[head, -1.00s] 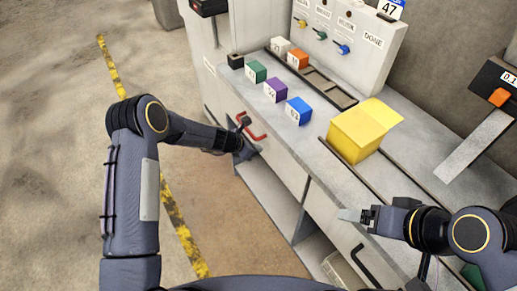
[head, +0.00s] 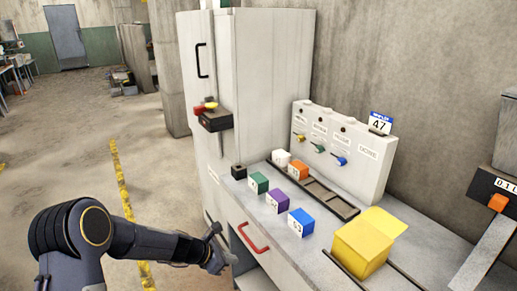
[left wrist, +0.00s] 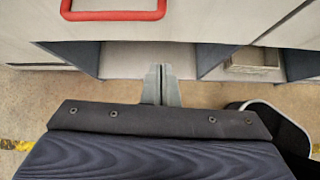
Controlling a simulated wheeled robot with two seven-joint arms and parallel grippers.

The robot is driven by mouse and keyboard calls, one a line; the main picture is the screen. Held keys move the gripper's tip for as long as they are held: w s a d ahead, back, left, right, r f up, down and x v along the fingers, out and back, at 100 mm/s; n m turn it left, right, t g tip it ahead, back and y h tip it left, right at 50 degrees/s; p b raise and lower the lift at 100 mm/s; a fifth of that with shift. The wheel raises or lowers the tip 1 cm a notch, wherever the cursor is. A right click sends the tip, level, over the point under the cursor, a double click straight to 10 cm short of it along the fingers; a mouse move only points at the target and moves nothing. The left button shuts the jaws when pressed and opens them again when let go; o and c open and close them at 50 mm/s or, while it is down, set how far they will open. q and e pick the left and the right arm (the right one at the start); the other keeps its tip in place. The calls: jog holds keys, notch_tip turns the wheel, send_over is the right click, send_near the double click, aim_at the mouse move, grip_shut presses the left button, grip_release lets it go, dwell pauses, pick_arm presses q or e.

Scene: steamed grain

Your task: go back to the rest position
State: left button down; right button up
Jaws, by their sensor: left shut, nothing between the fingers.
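My left gripper (head: 217,262) is in front of the counter, just left of the red drawer handle (head: 253,238) and apart from it. In the left wrist view its two fingers (left wrist: 161,82) are shut together with nothing between them. The red handle (left wrist: 113,10) shows there at the top, ahead of the fingers. My right gripper is out of view in the head view now.
The counter holds a green block (head: 258,183), a purple block (head: 277,201), a blue block (head: 301,222) and a yellow box (head: 362,248). A control panel (head: 345,150) and tall cabinet (head: 262,80) stand behind. The floor (head: 70,150) at left is clear.

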pick_arm(q)
jog(key=s+a+r+m, duration=0.3)
jog(key=s+r+m, duration=0.2)
jog(key=s+r, duration=0.3)
jog(key=s+a+r+m, duration=0.2)
jog(key=s+r+m, duration=0.35)
jog(key=r, duration=0.45)
jog(key=s+a+m+y, duration=0.1)
jog(key=s+a+m, duration=0.1)
jog(key=s+m, duration=0.4)
jog(key=s+a+m+y, duration=0.2)
jog(key=s+m, duration=0.4)
jog(key=s, duration=0.9)
jog(key=shift+a+r+t+y, duration=0.3)
jog(key=shift+a, duration=0.45)
